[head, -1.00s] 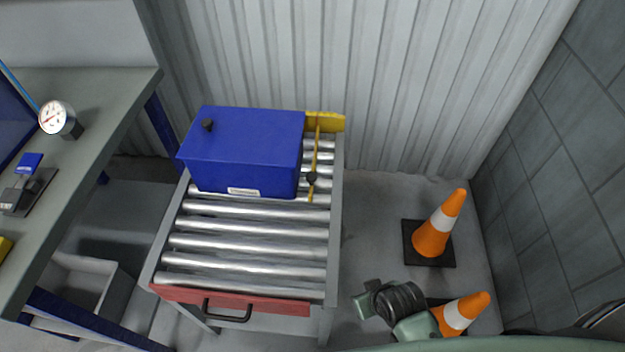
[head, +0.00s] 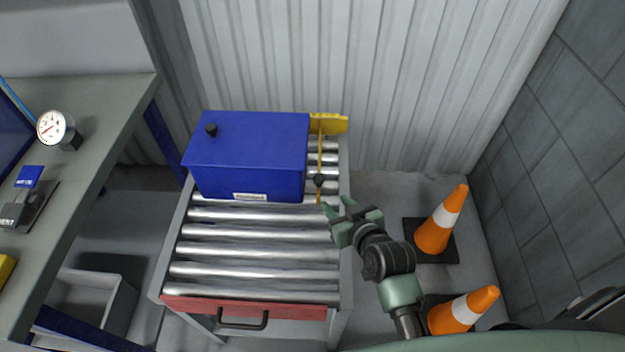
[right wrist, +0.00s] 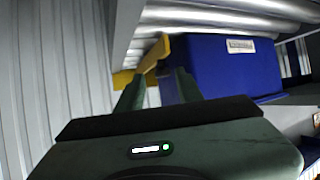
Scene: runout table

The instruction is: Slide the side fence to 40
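The yellow side fence (head: 320,160) runs along the right side of the roller table, beside the blue box, with a dark knob (head: 319,180) on it. The fence also shows in the right wrist view (right wrist: 155,56), ahead of the fingers. No scale number can be read. My right gripper (head: 338,205) is open and empty near the table's right edge, a little nearer than the fence's front end and apart from it. Its two fingers also show in the right wrist view (right wrist: 157,88), spread apart. My left gripper is in neither view.
A blue box (head: 250,155) sits on the rollers, left of the fence. The red front bar (head: 245,307) has a black handle. Two orange cones (head: 440,220) stand on the floor at right. A workbench (head: 95,130) with a gauge (head: 57,129) is at left. The front rollers are clear.

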